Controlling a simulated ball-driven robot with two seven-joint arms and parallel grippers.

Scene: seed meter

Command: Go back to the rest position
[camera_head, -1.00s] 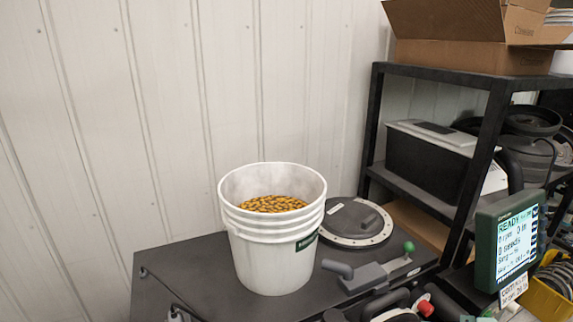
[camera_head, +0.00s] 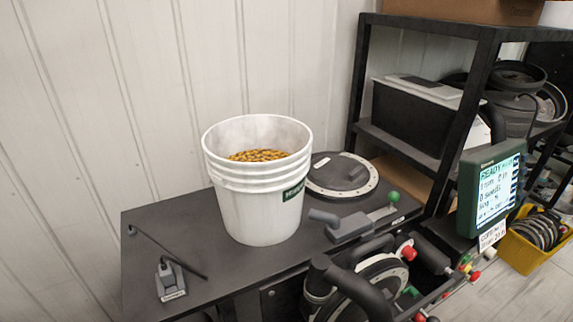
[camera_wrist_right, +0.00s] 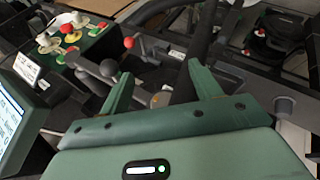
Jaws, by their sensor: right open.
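My right gripper (camera_wrist_right: 160,70) shows in the right wrist view as two green fingers spread apart with nothing between them. It is over machine parts, with a red-knobbed lever (camera_wrist_right: 128,58) beyond the fingers. Neither gripper shows in the head view. The white bucket (camera_head: 255,205) of yellow-brown seeds (camera_head: 258,155) stands upright on the dark table (camera_head: 190,228). A round grey lid (camera_head: 340,176) lies behind it to the right. The seed meter machine (camera_head: 375,285) with its disc and black handles is at the bottom middle.
A monitor reading READY (camera_head: 490,190) stands at the right. A black shelf (camera_head: 405,150) holds boxes and round parts behind it. A yellow bin (camera_head: 530,245) of discs sits on the floor at right. A small grey device (camera_head: 170,282) lies at the table's front left.

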